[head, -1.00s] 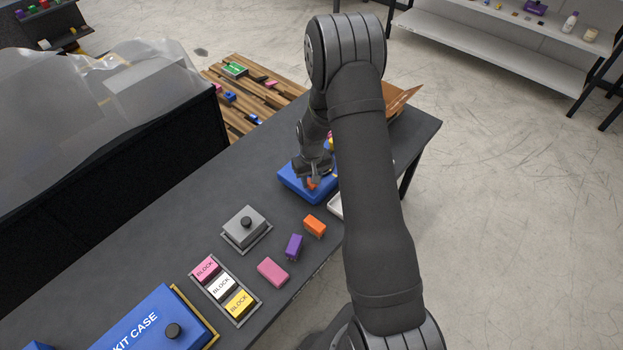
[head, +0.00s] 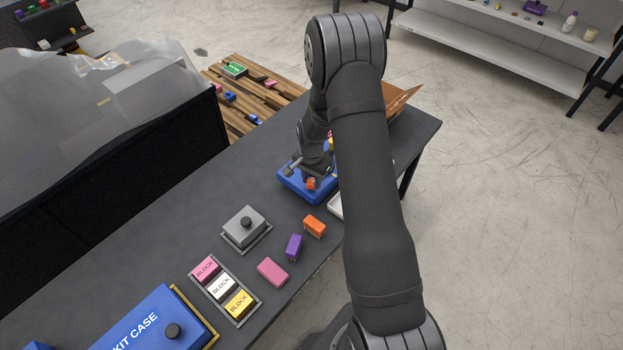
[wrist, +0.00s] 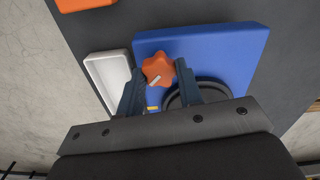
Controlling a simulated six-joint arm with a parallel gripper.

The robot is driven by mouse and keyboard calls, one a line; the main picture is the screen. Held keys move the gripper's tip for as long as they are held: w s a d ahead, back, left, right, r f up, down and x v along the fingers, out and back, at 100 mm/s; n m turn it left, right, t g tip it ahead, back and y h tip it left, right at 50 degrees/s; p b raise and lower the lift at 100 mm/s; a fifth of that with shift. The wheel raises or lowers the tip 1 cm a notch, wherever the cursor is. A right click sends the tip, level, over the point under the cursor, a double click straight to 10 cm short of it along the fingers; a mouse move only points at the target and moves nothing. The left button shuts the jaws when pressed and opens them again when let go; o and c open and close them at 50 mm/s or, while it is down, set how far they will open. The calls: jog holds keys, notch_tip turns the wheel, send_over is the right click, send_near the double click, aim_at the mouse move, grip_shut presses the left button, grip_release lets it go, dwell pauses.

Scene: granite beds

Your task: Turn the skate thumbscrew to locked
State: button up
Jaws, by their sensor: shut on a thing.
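The skate is a blue block (head: 291,184) on the dark table in the head view, and it also shows in the wrist view (wrist: 225,55). Its thumbscrew is an orange lobed knob (wrist: 158,69) with a pale pointer mark, also visible in the head view (head: 311,184). My gripper (wrist: 160,74) is shut on the thumbscrew, one finger on each side. A small yellow mark (wrist: 152,108) shows on the blue face near the left finger. A dark round part (wrist: 212,86) of the skate is partly hidden behind the right finger.
A white tray (wrist: 108,78) lies beside the skate. Orange (head: 314,226), purple (head: 294,247) and pink (head: 272,272) blocks lie nearer on the table. A grey knobbed box (head: 245,229) stands left of them. The table is clear between this box and the skate.

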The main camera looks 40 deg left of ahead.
aim_at(311, 182)
jog(key=m, duration=0.8)
jog(key=shift+m, duration=0.3)
dwell(0.4)
jog(key=o, duration=1)
notch_tip(311, 182, up, 18)
jog(key=shift+f, duration=0.25)
jog(key=shift+f, duration=0.15)
notch_tip(311, 182, down, 17)
jog(key=shift+f, duration=0.1)
dwell(0.3)
